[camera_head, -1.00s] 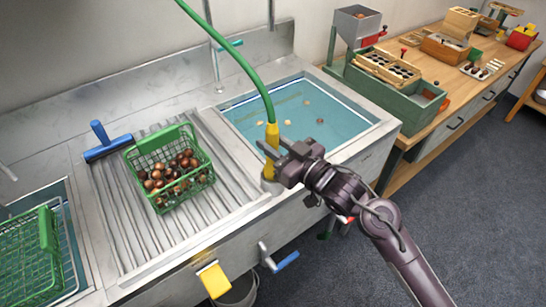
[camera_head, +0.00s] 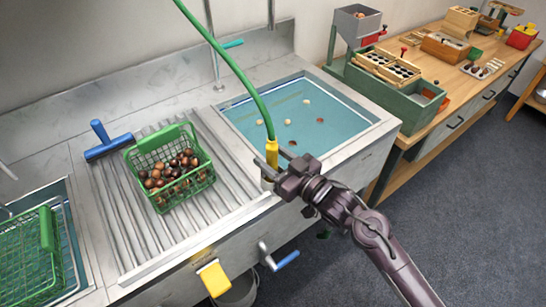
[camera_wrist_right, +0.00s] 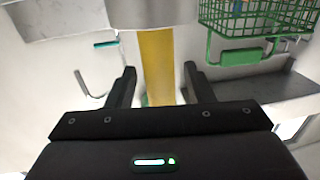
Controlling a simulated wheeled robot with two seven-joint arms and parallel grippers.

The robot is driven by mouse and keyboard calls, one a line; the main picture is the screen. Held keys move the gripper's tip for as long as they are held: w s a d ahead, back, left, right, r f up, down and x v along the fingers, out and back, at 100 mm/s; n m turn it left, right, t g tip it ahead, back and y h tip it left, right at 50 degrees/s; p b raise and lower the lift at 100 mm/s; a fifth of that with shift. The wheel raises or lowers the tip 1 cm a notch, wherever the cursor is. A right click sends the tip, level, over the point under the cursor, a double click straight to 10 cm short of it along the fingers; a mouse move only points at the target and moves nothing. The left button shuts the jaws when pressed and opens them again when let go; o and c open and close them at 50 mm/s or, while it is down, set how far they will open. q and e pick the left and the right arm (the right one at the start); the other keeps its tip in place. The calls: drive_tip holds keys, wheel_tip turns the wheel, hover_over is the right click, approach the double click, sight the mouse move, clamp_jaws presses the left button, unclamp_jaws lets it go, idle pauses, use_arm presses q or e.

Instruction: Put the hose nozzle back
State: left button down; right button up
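The yellow hose nozzle (camera_head: 271,152) stands roughly upright at the sink's front edge, with the green hose (camera_head: 240,75) rising from its top. Its lower end sits at a small grey holder (camera_head: 267,184), partly hidden by my gripper. My right gripper (camera_head: 269,161) is around the nozzle. In the right wrist view the yellow nozzle (camera_wrist_right: 157,65) stands between the two fingers (camera_wrist_right: 158,72), with a narrow gap on each side, so the gripper is open. My left gripper is not in view.
A green basket of chestnuts (camera_head: 160,200) stands on the ribbed drainboard (camera_head: 215,215) left of the nozzle. The water-filled sink (camera_head: 345,120) lies behind it. A blue-handled squeegee (camera_head: 108,145) lies at left. A yellow tag (camera_head: 214,279) and a blue lever (camera_head: 287,261) stick out in front.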

drive_tip(key=shift+r, duration=0.1)
drive_tip(key=b+v, duration=0.1)
drive_tip(key=v, duration=1.1)
drive_tip(key=shift+b, duration=0.35)
